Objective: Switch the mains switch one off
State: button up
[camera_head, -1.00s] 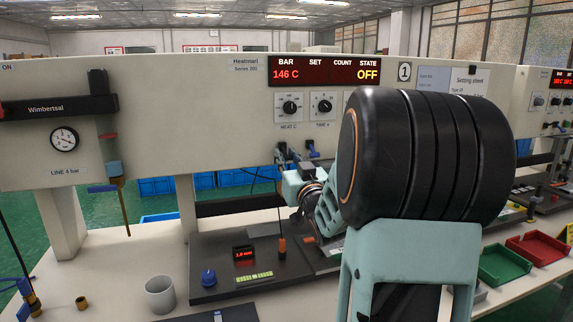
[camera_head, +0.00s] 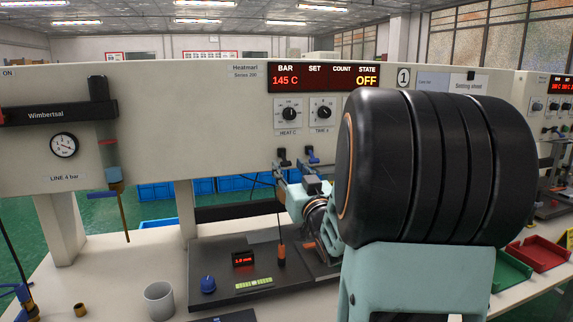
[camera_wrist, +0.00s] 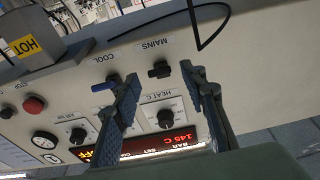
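The mains switch (camera_wrist: 160,71) is a small dark toggle beside the MAINS label in the wrist view, where the panel appears upside down. In the head view, the mains switch (camera_head: 282,157) sits below the HEAT C dial. My gripper (camera_wrist: 159,73) is open and empty, with one dark finger on each side of the mains switch in the picture. I cannot tell whether either finger touches it. The blue COOL switch (camera_wrist: 103,86) lies left of the left finger. In the head view, my arm hides part of the panel and the fingers are hard to make out.
The display (camera_head: 323,76) reads 145 C and OFF. The HEAT C dial (camera_wrist: 165,118) lies between the fingers, nearer the palm. A red button (camera_wrist: 34,105) and HOT sign (camera_wrist: 26,46) are left. A grey cup (camera_head: 159,300) stands on the bench.

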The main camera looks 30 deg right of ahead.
jog(key=v, duration=0.8)
jog(key=shift+s, duration=0.4)
